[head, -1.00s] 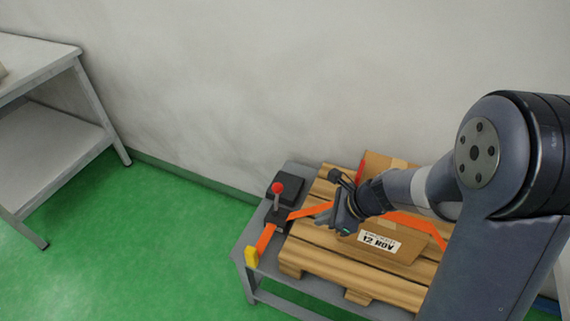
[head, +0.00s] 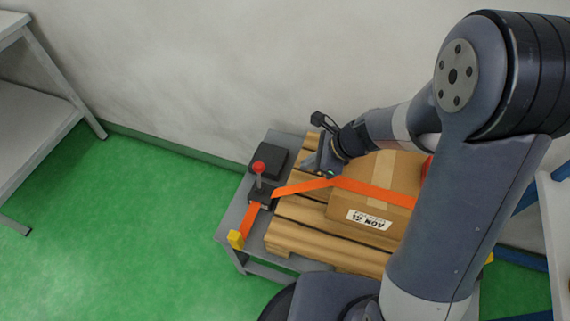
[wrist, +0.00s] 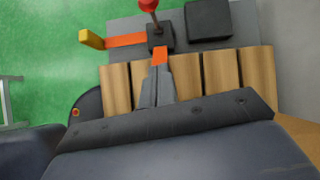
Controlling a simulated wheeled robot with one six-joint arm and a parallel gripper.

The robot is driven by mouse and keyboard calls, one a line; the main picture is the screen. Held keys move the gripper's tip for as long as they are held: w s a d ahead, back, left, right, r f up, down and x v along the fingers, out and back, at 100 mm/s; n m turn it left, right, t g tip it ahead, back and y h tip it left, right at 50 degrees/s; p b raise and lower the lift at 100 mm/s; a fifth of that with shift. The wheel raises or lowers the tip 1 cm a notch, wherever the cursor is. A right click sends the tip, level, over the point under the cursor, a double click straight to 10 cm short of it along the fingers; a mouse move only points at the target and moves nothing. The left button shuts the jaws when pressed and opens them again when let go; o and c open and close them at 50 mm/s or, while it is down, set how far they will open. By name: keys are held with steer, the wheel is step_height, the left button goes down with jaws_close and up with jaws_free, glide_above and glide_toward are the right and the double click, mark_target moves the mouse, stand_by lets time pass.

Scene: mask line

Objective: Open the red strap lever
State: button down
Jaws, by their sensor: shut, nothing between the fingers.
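The strap lever is a short rod with a red ball knob (head: 258,167) on a dark base (head: 263,195), at the left end of the grey table in the head view. The red knob also shows at the top of the wrist view (wrist: 149,4), its rod rising from the dark base. An orange strap (head: 300,187) runs from the base over the cardboard box (head: 372,182). My gripper (head: 318,167) is shut and empty, to the right of the lever, apart from it. In the wrist view the closed fingers (wrist: 157,82) point towards the base, over the strap.
The box sits on a wooden pallet (head: 290,238) on the grey table (head: 229,225). A black block (head: 268,159) stands behind the lever. A yellow end piece (head: 236,239) is at the table's front left. A grey shelf (head: 40,120) stands far left, with open green floor between.

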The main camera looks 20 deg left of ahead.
steer(key=b+x, duration=0.2)
steer(key=x, duration=0.8)
steer(key=shift+s+d+f, duration=0.1)
steer(key=shift+s+a+r+p, duration=0.1)
steer(key=shift+a+r+p, duration=0.3)
steer(key=shift+a, duration=0.5)
steer(key=shift+a+r+p, duration=0.15)
steer(key=shift+a+r, duration=0.4)
steer(key=shift+a, duration=0.35)
steer(key=shift+r+p, duration=0.15)
steer(key=shift+p, duration=0.25)
